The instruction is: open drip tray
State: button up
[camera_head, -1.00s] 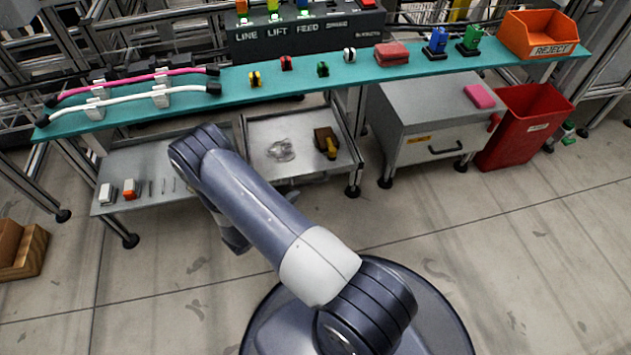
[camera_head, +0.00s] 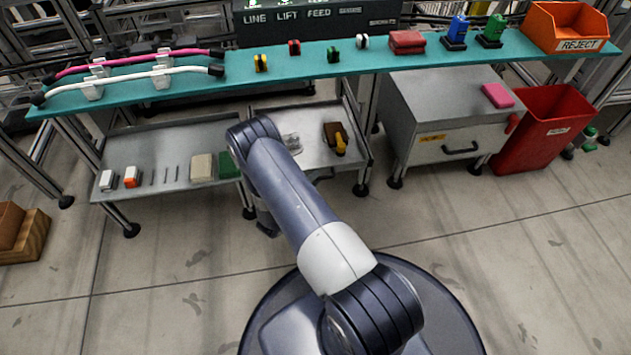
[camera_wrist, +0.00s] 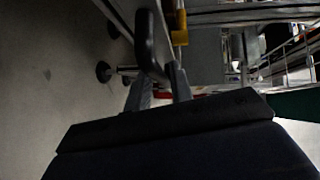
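The drip tray (camera_head: 352,160) is a shallow grey metal tray under the teal bench, with a shiny wet patch (camera_head: 291,142) and a brown and yellow item (camera_head: 336,139) on it. My arm covers its left part in the head view. In the wrist view, a dark bar handle (camera_wrist: 150,42) stands out from a grey front face. My gripper (camera_wrist: 158,80) is open, its two fingers close to the near end of this handle. Whether they touch it is unclear. In the head view, the fingers are hidden behind my arm.
A grey shelf (camera_head: 148,150) with small tools and blocks lies left of the tray. A grey cabinet with a drawer (camera_head: 440,118) and a red bin (camera_head: 540,122) stand to the right. A bench leg (camera_head: 364,165) stands at the tray's right. Floor in front is clear.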

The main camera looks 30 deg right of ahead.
jog(key=shift+w+d, duration=0.3)
jog(key=shift+d, duration=0.3)
jog(key=shift+c, duration=0.4)
grip_shut()
